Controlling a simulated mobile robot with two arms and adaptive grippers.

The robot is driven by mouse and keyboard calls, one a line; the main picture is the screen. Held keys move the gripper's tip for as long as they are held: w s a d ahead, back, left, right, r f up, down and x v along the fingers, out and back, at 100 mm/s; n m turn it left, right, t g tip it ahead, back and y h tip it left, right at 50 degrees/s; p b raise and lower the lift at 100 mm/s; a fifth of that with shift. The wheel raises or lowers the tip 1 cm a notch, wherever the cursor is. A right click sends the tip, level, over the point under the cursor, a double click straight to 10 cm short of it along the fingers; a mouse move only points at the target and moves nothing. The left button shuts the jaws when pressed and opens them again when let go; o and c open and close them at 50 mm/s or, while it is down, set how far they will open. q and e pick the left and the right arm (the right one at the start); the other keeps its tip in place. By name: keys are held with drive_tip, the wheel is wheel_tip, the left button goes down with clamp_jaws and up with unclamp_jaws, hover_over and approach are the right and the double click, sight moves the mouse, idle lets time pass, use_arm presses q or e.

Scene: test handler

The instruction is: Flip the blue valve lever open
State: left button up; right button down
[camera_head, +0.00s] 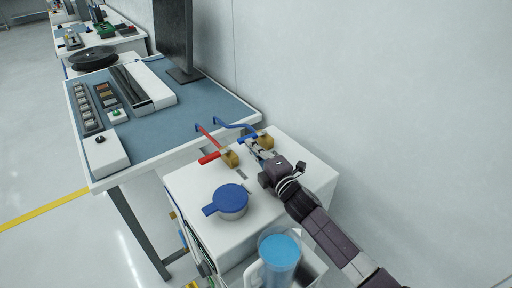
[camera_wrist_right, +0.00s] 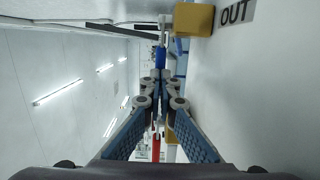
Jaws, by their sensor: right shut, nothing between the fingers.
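The blue valve lever (camera_head: 246,139) sticks out to the left of a brass valve body (camera_head: 266,141) on top of the white cabinet, by the wall. In the right wrist view the blue lever (camera_wrist_right: 161,58) shows just beyond my fingertips, beside the brass block (camera_wrist_right: 193,19) with an "OUT" label. My right gripper (camera_head: 254,149) is shut and empty, close to the blue lever on its near side. Whether the fingertips touch the lever I cannot tell. A red lever (camera_head: 209,157) on a second brass valve (camera_head: 230,158) sits nearer and to the left. My left gripper is not in view.
A blue-lidded round container (camera_head: 231,201) stands on the white cabinet (camera_head: 185,187). A jug of blue liquid (camera_head: 279,262) stands at its near side. A workbench (camera_head: 190,127) with a monitor (camera_head: 173,38) adjoins on the left. The wall (camera_head: 370,90) bounds the right side.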

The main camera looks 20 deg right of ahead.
sight(243, 138)
drive_tip(key=shift+w+a, duration=0.4)
drive_tip(key=shift+w, duration=0.25)
drive_tip(key=shift+a+b+x, duration=0.25)
drive_tip(key=shift+b+x, duration=0.3)
drive_tip(key=shift+x, duration=0.65)
drive_tip(key=shift+d+b+x, duration=0.15)
drive_tip(key=shift+b+x, duration=0.05)
drive_tip(key=shift+x, duration=0.5)
drive_tip(key=shift+d+b+x, duration=0.15)
drive_tip(key=shift+b+x, duration=0.05)
drive_tip(key=shift+x, duration=0.5)
drive_tip(key=shift+w+d, duration=0.2)
drive_tip(key=shift+w, duration=0.8)
drive_tip(key=shift+d, duration=0.1)
drive_tip(key=v, duration=1.1)
drive_tip(key=shift+s+d, duration=0.1)
drive_tip(key=shift+s, duration=0.3)
